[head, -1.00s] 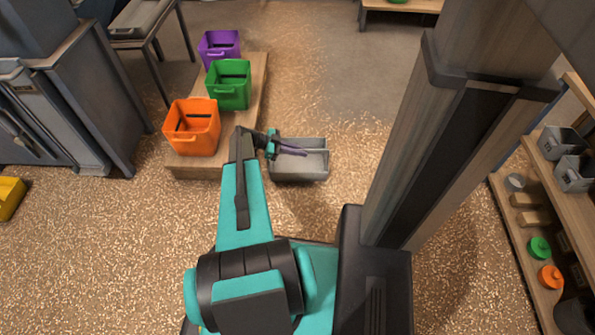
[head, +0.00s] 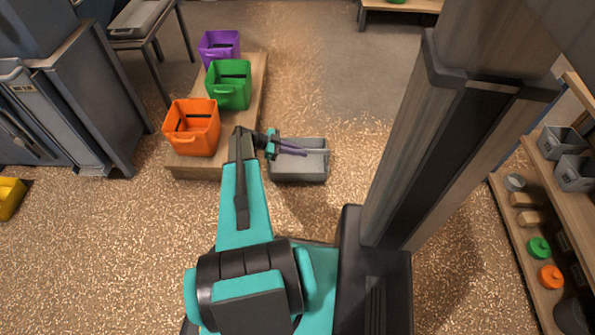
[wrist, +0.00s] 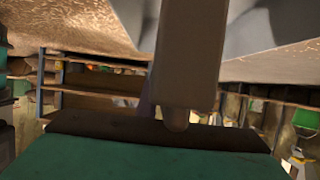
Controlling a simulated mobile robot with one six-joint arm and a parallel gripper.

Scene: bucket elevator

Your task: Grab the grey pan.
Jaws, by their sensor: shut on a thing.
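The grey pan (head: 312,173) is a rectangular, open box at the centre of the head view, just right of the wooden platform, over the speckled floor. I cannot tell whether it touches the floor. My gripper (head: 297,151) reaches over the pan from its left side, with purplish fingers at a pale bar across its top. It is shut on the pan. In the wrist view, the pan (wrist: 275,28) appears as a pale grey surface at upper right. A brown-grey upright piece there hides the exact grip.
Orange (head: 192,140), green (head: 229,97) and purple (head: 219,60) bins stand on the wooden platform (head: 200,171). A grey cabinet (head: 100,100) is at left. Shelves (head: 525,245) with grey bins and small items stand at right. A wooden-looking column (head: 430,150) rises right of the pan. Floor beyond the pan is clear.

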